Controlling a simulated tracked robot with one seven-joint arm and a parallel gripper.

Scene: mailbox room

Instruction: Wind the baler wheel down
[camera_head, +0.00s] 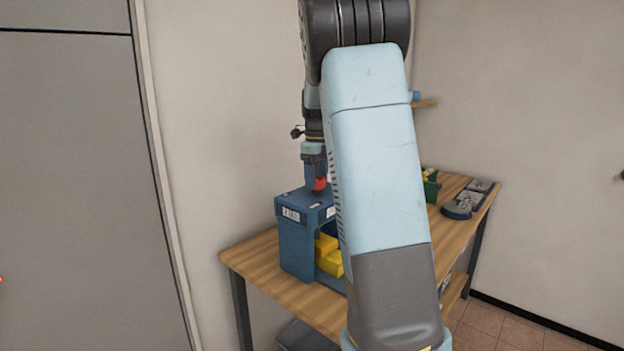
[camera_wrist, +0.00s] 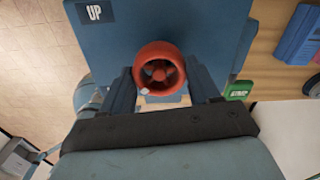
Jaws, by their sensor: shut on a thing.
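The baler (camera_head: 296,240) is a blue box-shaped machine standing on the wooden table, with yellow blocks (camera_head: 328,255) in its open front. Its red wheel (camera_wrist: 159,68) sits on the blue top in the wrist view. The wheel also shows in the head view (camera_head: 319,184), below my gripper. My gripper (camera_wrist: 160,82) points down over the baler, with one finger on each side of the wheel, and is shut on it. A label reading UP (camera_wrist: 95,12) is on the baler's top. My arm hides the right part of the baler in the head view.
The wooden table (camera_head: 262,262) stands against the wall. To the right on it are a green container (camera_head: 432,187) and dark flat devices (camera_head: 458,207). A green block (camera_wrist: 238,90) lies beside the baler in the wrist view. A grey door stands at left.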

